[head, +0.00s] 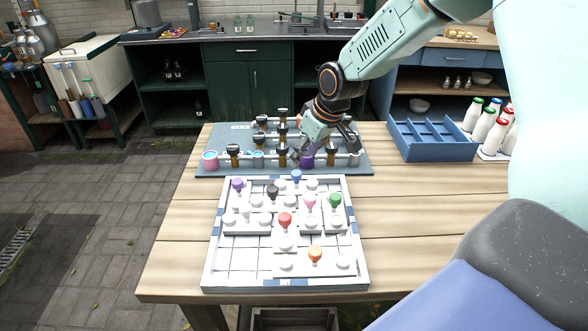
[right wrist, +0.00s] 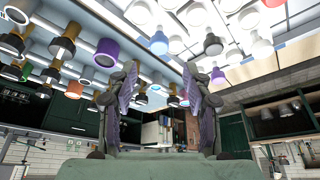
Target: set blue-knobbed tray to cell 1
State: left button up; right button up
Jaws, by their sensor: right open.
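The blue-knobbed tray shows its blue knob (head: 296,176) at the far edge of the white sliding-tray frame (head: 214,262). The blue knob (right wrist: 158,43) also shows near the top of the right wrist view, which looks upside down. The tray's own outline is hard to make out. My right gripper (head: 322,150) is open and empty over the grey rack behind the frame, beyond the blue knob. Its two fingers (right wrist: 160,98) stand apart in the right wrist view. Cell numbers are not readable. My left gripper is out of view.
Trays with purple (head: 238,185), black (head: 273,192), pink (head: 309,201), green (head: 335,200), red (head: 285,220) and orange (head: 315,254) knobs share the frame. The grey rack (head: 190,172) holds cups and dark-topped pieces. A blue crate (head: 436,152) and bottles (head: 483,127) stand right.

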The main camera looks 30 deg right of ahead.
aim_at(297, 172)
jog(key=x, duration=0.2)
jog(key=b+x, duration=0.1)
jog(key=x, duration=0.1)
jog(key=b+x, duration=0.1)
jog(key=x, duration=0.1)
jog(key=shift+s+d+f, duration=0.1)
jog(key=shift+d+f, duration=0.2)
jog(key=shift+f, duration=0.1)
jog(key=shift+a+f, duration=0.1)
jog(key=shift+f, duration=0.1)
jog(key=shift+a, duration=0.3)
jog(key=shift+d, duration=0.1)
jog(key=shift+w+d+f, duration=0.1)
jog(key=shift+w+d, duration=0.05)
jog(key=shift+w, duration=0.1)
jog(key=shift+c, duration=1.4)
jog(key=c, duration=0.4)
grip_shut()
